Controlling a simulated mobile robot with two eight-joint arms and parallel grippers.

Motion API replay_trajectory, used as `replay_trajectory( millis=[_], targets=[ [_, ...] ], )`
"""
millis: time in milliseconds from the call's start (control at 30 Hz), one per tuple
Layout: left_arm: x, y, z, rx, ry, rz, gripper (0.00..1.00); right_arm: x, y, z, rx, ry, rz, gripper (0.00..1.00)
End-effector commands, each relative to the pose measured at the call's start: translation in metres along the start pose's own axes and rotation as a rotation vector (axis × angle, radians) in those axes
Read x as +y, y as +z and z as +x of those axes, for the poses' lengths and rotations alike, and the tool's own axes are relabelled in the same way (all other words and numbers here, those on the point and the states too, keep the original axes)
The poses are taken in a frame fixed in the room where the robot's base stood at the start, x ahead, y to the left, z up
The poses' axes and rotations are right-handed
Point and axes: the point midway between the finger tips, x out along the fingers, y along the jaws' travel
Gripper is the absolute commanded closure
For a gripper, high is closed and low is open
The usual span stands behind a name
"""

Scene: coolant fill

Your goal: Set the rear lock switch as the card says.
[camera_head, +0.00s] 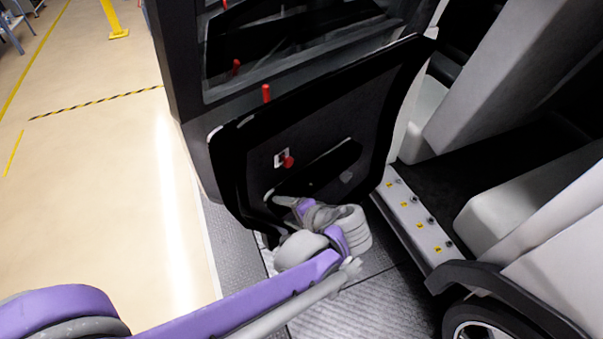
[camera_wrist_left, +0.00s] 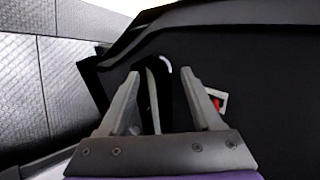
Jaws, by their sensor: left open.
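The switch (camera_head: 286,161) is a small red knob on a white-edged plate on the black inner panel of the open door (camera_head: 235,160). I cannot tell its setting. My left gripper (camera_head: 284,203) is just below it, near the door's handle recess. In the left wrist view my left gripper (camera_wrist_left: 160,82) is open, with a dark handle-like part with a pale edge (camera_wrist_left: 163,68) showing between and beyond its fingers. The red and white switch (camera_wrist_left: 217,101) shows there just right of the right finger, partly hidden by it. I see no readable card. My right gripper is out of view.
Red pins (camera_head: 266,93) stand along the door's upper ledge. A sill plate (camera_head: 418,228) with yellow labels and several studs lies right of the door. Grey seats (camera_head: 520,80) fill the cabin.

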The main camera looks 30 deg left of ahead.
Motion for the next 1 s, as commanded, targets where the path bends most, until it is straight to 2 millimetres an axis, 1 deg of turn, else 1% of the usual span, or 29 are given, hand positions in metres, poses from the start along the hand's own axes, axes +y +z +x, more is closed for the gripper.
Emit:
replay_trajectory(
  millis=[33, 100, 200, 333, 433, 500, 567, 667, 1000],
  targets=[
    [0.001, -0.019, 0.0, -0.009, -0.096, 0.023, 0.34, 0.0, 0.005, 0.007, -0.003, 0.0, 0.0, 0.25],
    [-0.004, -0.04, -0.007, -0.023, -0.239, 0.038, 0.34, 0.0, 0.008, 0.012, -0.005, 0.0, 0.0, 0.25],
    [-0.006, -0.065, -0.022, -0.032, -0.419, 0.033, 0.34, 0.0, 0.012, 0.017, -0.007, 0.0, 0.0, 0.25],
    [-0.003, -0.084, -0.042, -0.032, -0.581, 0.01, 0.34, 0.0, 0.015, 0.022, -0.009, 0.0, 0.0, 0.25],
    [-0.001, -0.091, -0.051, -0.03, -0.646, -0.005, 0.34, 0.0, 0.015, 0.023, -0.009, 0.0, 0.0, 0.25],
    [-0.003, -0.092, -0.053, -0.032, -0.665, -0.011, 0.34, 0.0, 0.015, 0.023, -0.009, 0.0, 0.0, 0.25],
    [-0.005, -0.092, -0.05, -0.032, -0.671, -0.013, 0.34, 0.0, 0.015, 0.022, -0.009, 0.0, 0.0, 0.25],
    [-0.014, -0.091, -0.04, -0.035, -0.67, -0.013, 0.34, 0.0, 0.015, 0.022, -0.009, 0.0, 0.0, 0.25],
    [-0.054, -0.089, 0.01, -0.035, -0.668, -0.012, 0.34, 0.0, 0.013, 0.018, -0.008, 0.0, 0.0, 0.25]
  ],
)
